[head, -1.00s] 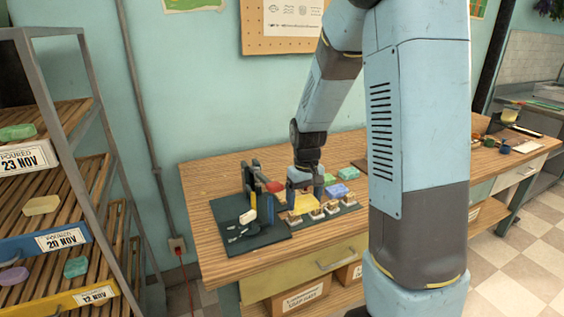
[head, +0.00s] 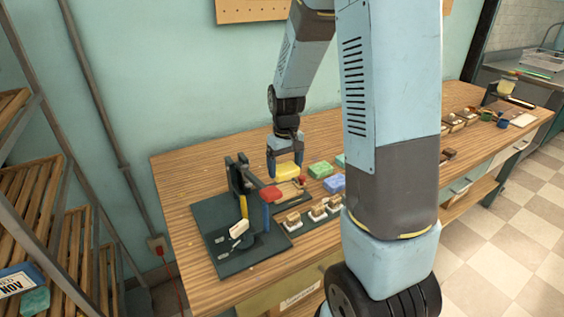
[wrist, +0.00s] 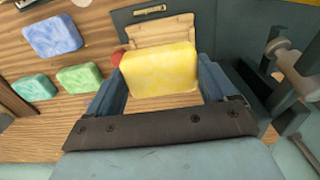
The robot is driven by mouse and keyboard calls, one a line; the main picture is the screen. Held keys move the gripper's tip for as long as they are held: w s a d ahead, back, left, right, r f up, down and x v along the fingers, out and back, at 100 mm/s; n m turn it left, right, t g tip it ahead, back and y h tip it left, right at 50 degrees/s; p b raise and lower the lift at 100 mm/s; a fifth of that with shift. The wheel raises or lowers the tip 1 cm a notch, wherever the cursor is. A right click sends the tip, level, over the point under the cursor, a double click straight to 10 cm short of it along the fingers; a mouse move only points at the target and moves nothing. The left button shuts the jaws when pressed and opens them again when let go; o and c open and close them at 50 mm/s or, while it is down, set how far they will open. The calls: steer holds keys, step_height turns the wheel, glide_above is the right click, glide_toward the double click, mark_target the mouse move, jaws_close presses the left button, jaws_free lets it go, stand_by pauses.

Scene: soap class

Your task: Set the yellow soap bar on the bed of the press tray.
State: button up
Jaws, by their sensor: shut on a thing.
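My gripper (head: 286,160) is shut on the yellow soap bar (head: 288,171), which also shows between both fingers in the wrist view (wrist: 158,70). In the head view the bar is behind and right of the dark press (head: 240,180). A tray with a pale wooden bed (wrist: 165,30) lies beyond the bar in the wrist view, partly hidden by it. Its dark border (wrist: 125,16) carries a brass fitting. The bar appears near or over the bed's edge; I cannot tell the height between them.
The press stands on a dark mat (head: 222,262), with a red knob (head: 270,193) near the bar. Several small stamps (head: 318,211) stand in a row in front. Green soap (head: 320,169) and blue soap (head: 334,183) lie to the right. A slatted rack (head: 30,180) stands left.

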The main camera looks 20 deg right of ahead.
glide_above(284, 191)
steer(key=shift+f, duration=2.65)
steer(key=shift+s+r, duration=0.1)
steer(key=shift+s, duration=0.05)
steer(key=shift+f, duration=0.6)
stand_by(0.4)
steer(key=o, duration=0.9)
steer(key=shift+r, duration=3)
